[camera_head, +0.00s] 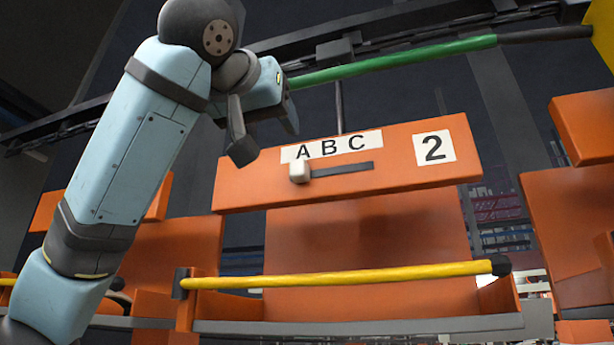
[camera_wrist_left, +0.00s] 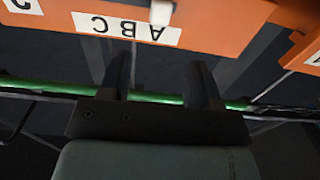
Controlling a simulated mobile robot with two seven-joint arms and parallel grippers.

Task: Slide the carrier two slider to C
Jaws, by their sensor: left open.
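Carrier two is an orange panel (camera_head: 400,155) with a white "2" label (camera_head: 434,148) at its right. A white label strip reading A B C (camera_head: 331,146) sits above a dark slot (camera_head: 345,169). The white slider knob (camera_head: 299,172) is at the slot's left end, under A. In the left wrist view the knob (camera_wrist_left: 162,13) shows upside down at the top, beside the letter A. My left gripper (camera_head: 264,143) is open and empty, up and left of the knob and apart from it. Its two fingers also show in the left wrist view (camera_wrist_left: 162,85). My right gripper is not in view.
A green bar (camera_head: 395,62) runs above the panel, close to my left gripper. A yellow bar (camera_head: 340,278) crosses in front below. Other orange carriers (camera_head: 575,215) stand to the right and left. The space in front of the slot is clear.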

